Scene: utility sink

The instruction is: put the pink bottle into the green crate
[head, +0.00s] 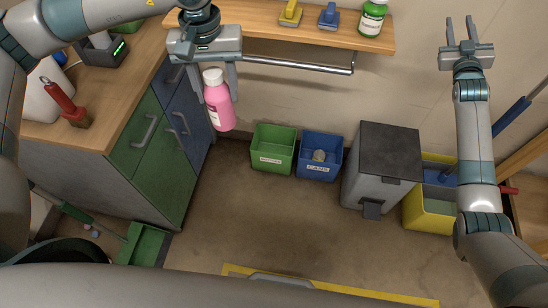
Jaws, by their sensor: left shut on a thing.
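The pink bottle (221,108) has a white cap and a pale label, and hangs slightly tilted in the air, left of centre in the head view. My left gripper (215,83) is shut on it near the cap, with one finger on each side. The green crate (273,150) stands on the floor against the back wall, below and to the right of the bottle. It has a white label, and the part of its inside that shows looks empty. My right gripper (461,34) is raised at the upper right, its fingers apart with nothing between them.
A blue crate (320,158) with a crumpled item inside stands right beside the green crate. Right of it are a grey pedal bin (382,165) and a yellow bin (428,212). A shelf (345,38) with a rail hangs above. Cabinets (150,150) stand left. The middle floor is clear.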

